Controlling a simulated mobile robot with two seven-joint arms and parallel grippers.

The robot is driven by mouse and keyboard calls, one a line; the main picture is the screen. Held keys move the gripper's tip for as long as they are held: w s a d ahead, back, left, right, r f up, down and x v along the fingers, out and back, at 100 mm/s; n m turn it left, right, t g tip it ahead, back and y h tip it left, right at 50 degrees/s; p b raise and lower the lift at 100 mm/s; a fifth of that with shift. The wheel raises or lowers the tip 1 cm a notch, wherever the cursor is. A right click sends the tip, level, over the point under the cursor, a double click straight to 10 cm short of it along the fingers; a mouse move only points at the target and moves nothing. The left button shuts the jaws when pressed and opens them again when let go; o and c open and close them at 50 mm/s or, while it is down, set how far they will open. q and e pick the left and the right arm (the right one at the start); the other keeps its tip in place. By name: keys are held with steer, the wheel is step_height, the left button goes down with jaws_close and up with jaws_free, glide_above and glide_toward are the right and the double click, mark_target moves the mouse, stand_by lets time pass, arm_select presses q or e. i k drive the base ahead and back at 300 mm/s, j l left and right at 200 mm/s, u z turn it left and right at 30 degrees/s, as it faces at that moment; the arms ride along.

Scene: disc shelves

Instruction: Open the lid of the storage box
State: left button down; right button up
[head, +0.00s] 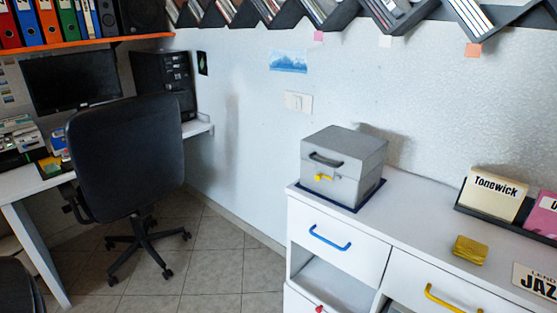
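The grey storage box (337,184) stands on the left end of the white cabinet top, on a thin dark blue mat (374,195). Its lid (350,147) looks shut, with a narrow seam below it. A dark handle (325,159) is on the lid's front. A yellow latch-like piece (323,178) sits on the front below the handle. Neither of my grippers is in the head view.
The white cabinet (340,242) has a blue drawer handle (329,238) and a yellow one (453,298). A yellow block (470,250) and a dark disc rack (500,218) stand right of the box. A black office chair (127,158) is on the left; tiled floor (215,245) between is clear.

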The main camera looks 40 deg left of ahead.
mark_target(340, 156)
steer(key=u, duration=0.8)
